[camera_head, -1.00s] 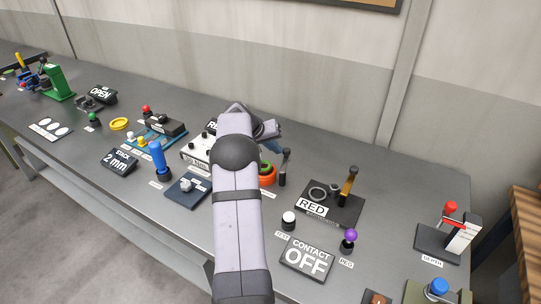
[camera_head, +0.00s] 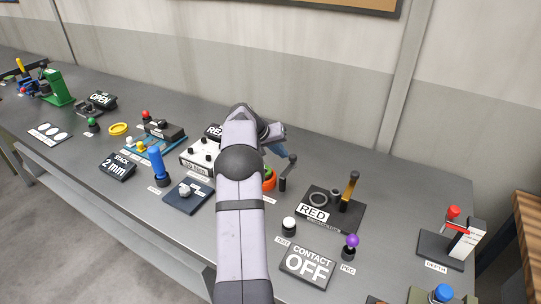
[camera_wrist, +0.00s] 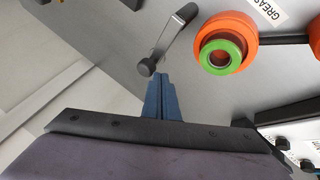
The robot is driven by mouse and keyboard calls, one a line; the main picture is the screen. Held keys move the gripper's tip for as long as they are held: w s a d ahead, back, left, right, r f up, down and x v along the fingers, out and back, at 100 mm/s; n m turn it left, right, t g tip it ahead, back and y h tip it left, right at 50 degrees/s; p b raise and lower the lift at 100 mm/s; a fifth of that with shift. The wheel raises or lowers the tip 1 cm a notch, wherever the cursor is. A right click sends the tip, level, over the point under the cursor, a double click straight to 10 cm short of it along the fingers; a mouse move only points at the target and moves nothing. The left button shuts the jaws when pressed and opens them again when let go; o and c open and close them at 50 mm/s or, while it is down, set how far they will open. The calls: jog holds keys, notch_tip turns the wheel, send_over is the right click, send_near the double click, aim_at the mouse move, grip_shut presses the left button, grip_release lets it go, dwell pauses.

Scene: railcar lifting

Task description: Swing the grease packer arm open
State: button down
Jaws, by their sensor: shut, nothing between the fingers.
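The grease packer shows in the wrist view as an orange cup (camera_wrist: 243,28) with a green ring (camera_wrist: 221,58) in it. Its orange body (camera_head: 269,180) is partly hidden by my arm in the head view. The packer arm is a grey lever (camera_wrist: 168,40) with a black knob (camera_wrist: 147,67) at its end. In the head view the lever (camera_head: 287,174) stands right of the cup and leans slightly right. My gripper (camera_wrist: 161,76) is shut and empty, its blue fingertips right beside the knob. Whether they touch it I cannot tell. The fingers (camera_head: 279,149) also show in the head view.
A CONTACT OFF sign (camera_head: 307,265) is at the front. A white box (camera_head: 197,158) lies left of my arm. Some bench is bare behind the lever.

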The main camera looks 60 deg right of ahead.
jog(key=shift+w, duration=0.1)
jog(key=w, duration=0.1)
jog(key=w+a, duration=0.1)
jog(key=w+p, duration=0.1)
jog(key=w, duration=0.1)
jog(key=shift+a+r, duration=0.25)
jog(key=w+b+v, duration=0.1)
jog(key=b+v, duration=0.1)
jog(key=v, duration=0.7)
jog(key=shift+d+r, duration=0.15)
